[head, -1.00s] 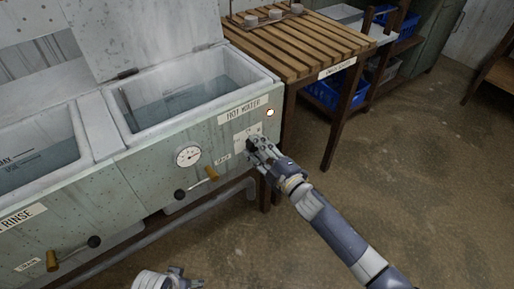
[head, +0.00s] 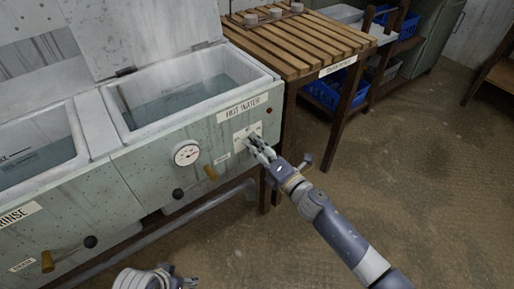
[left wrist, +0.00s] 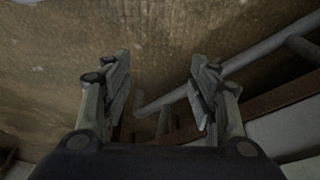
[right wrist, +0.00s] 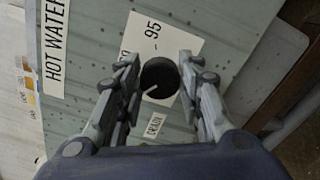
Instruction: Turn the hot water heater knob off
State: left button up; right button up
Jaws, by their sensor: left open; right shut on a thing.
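The black round heater knob (right wrist: 158,78) with a pale pointer line sits on a white dial plate (right wrist: 165,35) marked 95 in the right wrist view. The pointer line aims toward the lower left of that picture. My right gripper (head: 258,147) is at the tank's front panel, its fingers (right wrist: 160,85) shut on the knob from both sides. In the head view the fingers largely hide the knob; the dial plate (head: 243,134) shows behind them. The indicator lamp (head: 269,110) beside the HOT WATER label (head: 245,107) is dark red. My left gripper (left wrist: 160,90) is open and empty.
A round gauge (head: 187,153) and drain levers with black balls (head: 178,194) are on the panel left of my right gripper. A slatted wooden table (head: 300,45) stands behind right. A grey pipe (head: 205,208) runs below the tank. Floor at right is clear.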

pick_arm(q)
jog(key=shift+s+r, duration=0.1)
jog(key=shift+r, duration=0.35)
pick_arm(e)
jog(key=shift+n, duration=0.6)
pick_arm(q)
jog(key=shift+r, duration=0.1)
pick_arm(e)
jog(key=o, duration=1.1)
jog(key=shift+c, duration=0.2)
jog(key=v, duration=1.2)
